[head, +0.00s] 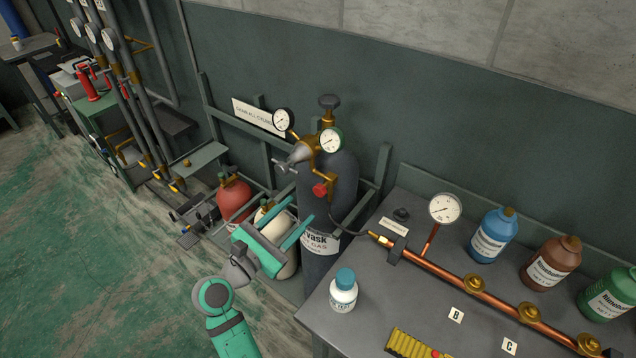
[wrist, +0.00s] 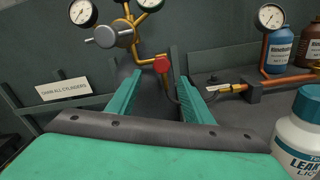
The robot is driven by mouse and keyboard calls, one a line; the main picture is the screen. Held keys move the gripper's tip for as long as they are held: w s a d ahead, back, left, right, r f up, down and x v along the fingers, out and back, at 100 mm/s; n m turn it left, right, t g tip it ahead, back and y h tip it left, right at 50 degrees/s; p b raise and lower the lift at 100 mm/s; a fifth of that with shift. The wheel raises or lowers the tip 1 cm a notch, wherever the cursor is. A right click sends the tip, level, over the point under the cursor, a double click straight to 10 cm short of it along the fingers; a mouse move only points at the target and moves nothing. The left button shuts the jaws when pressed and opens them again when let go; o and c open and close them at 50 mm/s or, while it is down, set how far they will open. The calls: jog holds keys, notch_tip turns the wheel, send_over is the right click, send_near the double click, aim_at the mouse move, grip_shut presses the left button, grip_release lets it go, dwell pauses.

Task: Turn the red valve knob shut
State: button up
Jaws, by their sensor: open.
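The red valve knob (head: 320,190) sits at the lower end of a brass fitting on the regulator of a tall dark gas cylinder (head: 337,180). The knob also shows in the wrist view (wrist: 161,64), beyond and above the gap between my fingers. My gripper (head: 296,228) is open and empty in front of the cylinder, lower than the knob and apart from it. Its two green fingers (wrist: 160,98) point toward the knob in the wrist view. Two gauges (head: 330,140) stand above the knob.
A grey bench (head: 375,290) at the right carries a copper pipe (head: 440,272) with a gauge, several bottles and a white bottle with a blue cap (head: 343,291). A red cylinder (head: 234,197) stands left of my gripper. A dark hose runs from the fitting to the pipe. Green floor lies open at left.

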aim_at(317, 193)
jog(key=x, duration=1)
jog(key=shift+s+d, duration=0.1)
jog(key=shift+s, duration=0.05)
jog(key=c, duration=1.1)
